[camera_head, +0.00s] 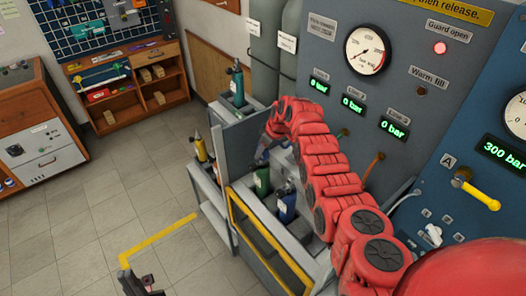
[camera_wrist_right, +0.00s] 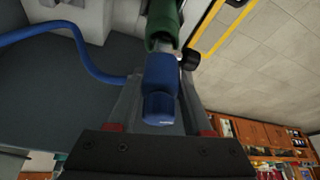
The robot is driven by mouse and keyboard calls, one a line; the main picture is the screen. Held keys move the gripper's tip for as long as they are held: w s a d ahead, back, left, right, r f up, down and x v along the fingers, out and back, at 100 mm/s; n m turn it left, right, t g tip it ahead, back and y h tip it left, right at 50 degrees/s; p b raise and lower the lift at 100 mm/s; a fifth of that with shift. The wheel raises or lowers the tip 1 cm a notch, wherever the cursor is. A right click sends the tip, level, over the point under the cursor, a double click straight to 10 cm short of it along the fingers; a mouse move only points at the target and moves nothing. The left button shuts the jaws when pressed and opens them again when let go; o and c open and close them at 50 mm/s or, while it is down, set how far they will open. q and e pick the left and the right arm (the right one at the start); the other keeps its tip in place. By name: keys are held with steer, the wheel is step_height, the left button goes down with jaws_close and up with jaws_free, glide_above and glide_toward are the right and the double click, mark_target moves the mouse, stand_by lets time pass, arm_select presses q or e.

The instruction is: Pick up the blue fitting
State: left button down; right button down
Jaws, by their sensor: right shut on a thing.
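A blue fitting (camera_wrist_right: 160,85) sits between the two fingers of my right gripper (camera_wrist_right: 160,112) in the right wrist view. The gripper is shut on it. The upper end of the fitting meets a metal neck below a green cylinder (camera_wrist_right: 164,25); whether they are joined I cannot tell. In the head view my red right arm reaches over the test bench, and its gripper (camera_head: 264,152) is partly hidden behind the arm and small. My left gripper (camera_head: 141,284) is low at the bottom edge, away from the bench, and its opening is unclear.
A blue hose (camera_wrist_right: 70,30) curves in from the left. A green cylinder (camera_head: 262,181) and a blue cylinder (camera_head: 287,207) stand in the bench behind a yellow-framed guard (camera_head: 262,238). The grey gauge panel (camera_head: 425,75) rises behind. The tiled floor (camera_head: 80,215) at left is clear.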

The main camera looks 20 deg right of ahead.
steer(key=shift+r+b, duration=0.65)
steer(key=shift+b, duration=0.05)
step_height(320, 180, up, 2)
steer(key=shift+s+a+r+b, duration=0.1)
steer(key=shift+b, duration=0.7)
steer(key=s+a+p, duration=0.3)
steer(key=s+p, duration=0.2)
steer(key=s, duration=0.2)
steer(key=s+a+r+p, duration=0.1)
steer(key=s+a+p, duration=0.2)
steer(key=s+p, duration=0.2)
steer(key=shift+s+a+r, duration=0.25)
steer(key=shift+s+a, duration=0.1)
steer(key=shift+s, duration=0.8)
